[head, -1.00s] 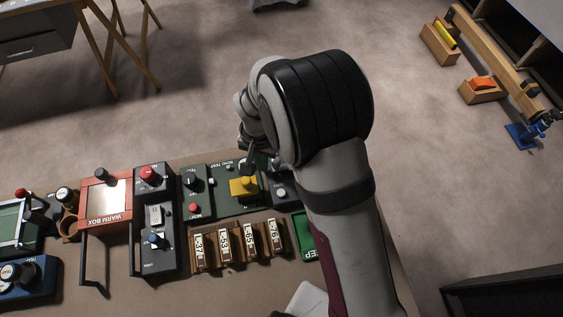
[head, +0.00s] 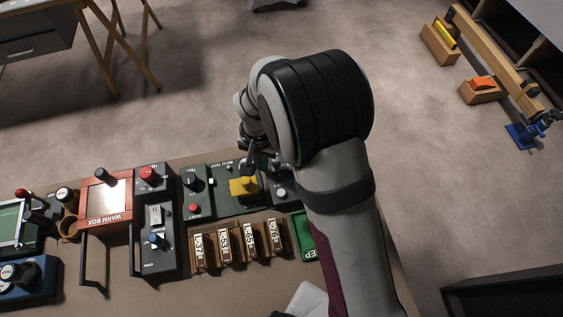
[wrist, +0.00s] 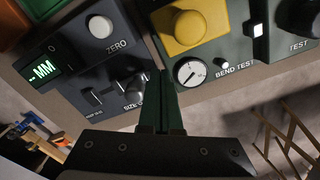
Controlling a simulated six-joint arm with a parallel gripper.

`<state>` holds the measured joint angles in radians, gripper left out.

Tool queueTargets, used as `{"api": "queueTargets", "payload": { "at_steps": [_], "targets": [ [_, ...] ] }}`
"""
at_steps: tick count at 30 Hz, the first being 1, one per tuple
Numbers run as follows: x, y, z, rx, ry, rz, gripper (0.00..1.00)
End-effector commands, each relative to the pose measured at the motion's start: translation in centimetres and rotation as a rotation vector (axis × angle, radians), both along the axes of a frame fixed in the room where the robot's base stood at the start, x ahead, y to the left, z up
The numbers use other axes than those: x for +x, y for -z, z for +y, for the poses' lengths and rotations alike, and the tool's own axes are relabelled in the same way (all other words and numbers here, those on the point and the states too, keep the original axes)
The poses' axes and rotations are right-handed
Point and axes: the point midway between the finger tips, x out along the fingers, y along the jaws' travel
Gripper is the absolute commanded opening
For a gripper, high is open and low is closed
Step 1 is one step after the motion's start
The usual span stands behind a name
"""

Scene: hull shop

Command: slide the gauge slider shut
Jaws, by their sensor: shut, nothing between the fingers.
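The size gauge (wrist: 65,75) is a dark unit on the left of the wrist view, with a green display reading "-MM" and a white ZERO button (wrist: 100,27). Its dark slider parts (wrist: 132,83) stand near the "SIZE" label, with a gap to another dark block (wrist: 91,97) on the left. I cannot tell clearly which part moves. My gripper (wrist: 161,74) is shut and empty, its fingertips just right of the slider parts; contact cannot be told. In the head view the gauge (head: 283,192) is partly hidden by my arm.
The bend test panel (wrist: 222,45) with its yellow block (wrist: 190,25) and round dial (wrist: 190,72) is close on the right of my fingers. In the head view, numbered wooden blocks (head: 224,243) and a green tray (head: 304,236) stand nearer the bottom. Floor lies beyond the bench edge.

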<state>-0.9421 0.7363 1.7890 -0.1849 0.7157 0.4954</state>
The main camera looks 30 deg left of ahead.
Motion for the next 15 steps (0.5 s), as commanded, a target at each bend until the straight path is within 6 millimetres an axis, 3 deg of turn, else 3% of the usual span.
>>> {"api": "queueTargets", "payload": {
  "at_steps": [15],
  "targets": [
    [0.51,0.00,-0.48,0.000,0.001,0.000,0.00]
  ]
}}
